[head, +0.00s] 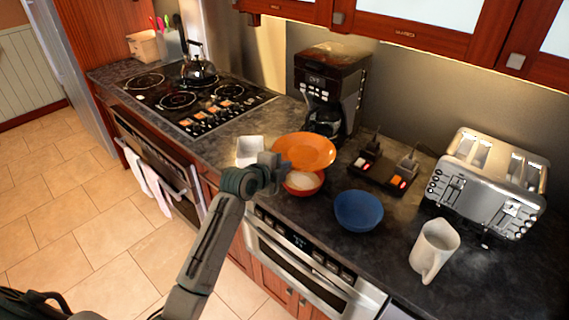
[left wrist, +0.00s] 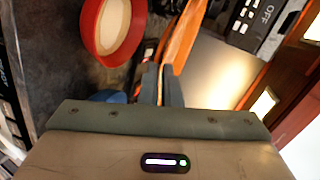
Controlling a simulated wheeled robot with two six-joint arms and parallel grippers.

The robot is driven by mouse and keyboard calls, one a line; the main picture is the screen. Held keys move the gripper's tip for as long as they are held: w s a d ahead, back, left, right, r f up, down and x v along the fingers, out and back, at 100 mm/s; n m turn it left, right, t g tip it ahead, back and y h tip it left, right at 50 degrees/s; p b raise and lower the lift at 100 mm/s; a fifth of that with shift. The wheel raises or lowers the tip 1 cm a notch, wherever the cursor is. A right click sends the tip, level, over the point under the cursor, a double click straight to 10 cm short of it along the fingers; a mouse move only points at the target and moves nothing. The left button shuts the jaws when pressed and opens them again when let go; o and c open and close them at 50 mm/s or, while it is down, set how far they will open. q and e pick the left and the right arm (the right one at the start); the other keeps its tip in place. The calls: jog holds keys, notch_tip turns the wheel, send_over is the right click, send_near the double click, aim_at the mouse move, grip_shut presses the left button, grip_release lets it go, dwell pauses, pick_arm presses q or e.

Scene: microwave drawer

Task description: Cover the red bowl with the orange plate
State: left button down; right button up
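The orange plate (head: 306,150) is held up above and behind the red bowl (head: 303,190) in the head view, hiding the bowl's far side. My left gripper (head: 275,168) is shut on the plate's near left edge. In the left wrist view the fingers (left wrist: 162,86) pinch the rim of the plate (left wrist: 180,45), which shows nearly edge-on. The red bowl (left wrist: 88,28) stands apart from the plate there, with something pale inside. The bowl rests on the dark counter. My right gripper is in neither view.
A blue bowl (head: 358,212), white mug (head: 434,250) and toaster (head: 489,185) stand to the right. A white dish (head: 250,151) is left of the plate. A coffee maker (head: 326,90) stands close behind. Red-lit switches (head: 380,175) are behind the blue bowl.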

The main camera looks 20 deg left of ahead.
pick_arm(q)
jog(key=shift+w+f+b, duration=0.15)
jog(key=shift+f+b, duration=1.2)
jog(key=shift+f, duration=0.55)
jog(key=shift+w+f+b, duration=0.1)
jog(key=shift+f+b, duration=1.25)
jog(key=shift+f, duration=0.5)
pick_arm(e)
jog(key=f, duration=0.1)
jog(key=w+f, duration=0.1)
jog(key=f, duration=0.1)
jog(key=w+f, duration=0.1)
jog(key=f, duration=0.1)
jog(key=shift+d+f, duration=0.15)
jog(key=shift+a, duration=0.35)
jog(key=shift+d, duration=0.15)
pick_arm(q)
jog(key=shift+f, duration=0.1)
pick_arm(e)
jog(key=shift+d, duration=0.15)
pick_arm(q)
jog(key=shift+f, duration=0.25)
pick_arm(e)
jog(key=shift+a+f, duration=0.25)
